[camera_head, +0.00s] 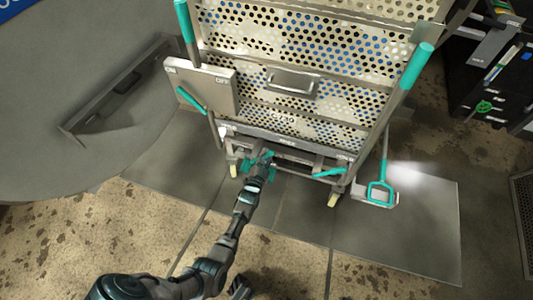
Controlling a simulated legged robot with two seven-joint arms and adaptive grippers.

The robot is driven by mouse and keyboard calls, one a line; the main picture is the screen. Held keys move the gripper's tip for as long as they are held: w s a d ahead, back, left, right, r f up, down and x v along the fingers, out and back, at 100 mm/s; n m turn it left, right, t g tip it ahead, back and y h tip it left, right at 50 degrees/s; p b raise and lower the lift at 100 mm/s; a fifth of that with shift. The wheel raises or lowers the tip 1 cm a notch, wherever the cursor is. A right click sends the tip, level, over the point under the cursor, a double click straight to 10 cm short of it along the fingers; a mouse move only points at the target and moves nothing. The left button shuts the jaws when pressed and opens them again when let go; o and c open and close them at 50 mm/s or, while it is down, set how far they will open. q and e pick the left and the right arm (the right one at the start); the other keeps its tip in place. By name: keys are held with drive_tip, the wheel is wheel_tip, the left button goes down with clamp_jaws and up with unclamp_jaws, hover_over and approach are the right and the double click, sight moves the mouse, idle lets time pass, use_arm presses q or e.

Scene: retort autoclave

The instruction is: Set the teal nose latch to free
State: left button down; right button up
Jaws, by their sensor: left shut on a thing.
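A perforated metal cart (290,127) stands in front of me. My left gripper (260,163) reaches to the low front frame of the cart and is shut on a teal part there. This part looks to be the teal nose latch (267,155), though the fingers cover much of it and its setting cannot be read. A separate teal lever (328,173) sits at the right of the same frame. Part of what may be my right gripper (240,288) shows at the bottom edge; its jaws cannot be made out.
A side box (202,88) with a teal lever (191,99) is on the cart's left. Teal-gripped handles (417,66) rise at its sides. A teal loop handle (380,193) stands at right. A round grey vessel (70,100) fills the left. Floor in front is clear.

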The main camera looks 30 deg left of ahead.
use_arm(q)
drive_tip(key=shift+w+d+f+m, duration=0.1)
drive_tip(key=shift+d+f+m, duration=0.2)
drive_tip(key=shift+m, duration=0.1)
drive_tip(key=shift+d, duration=0.1)
drive_tip(key=c, duration=1)
unclamp_jaws()
drive_tip(key=shift+o, duration=0.2)
drive_tip(key=v, duration=1.2)
drive_tip(key=shift+f, duration=0.15)
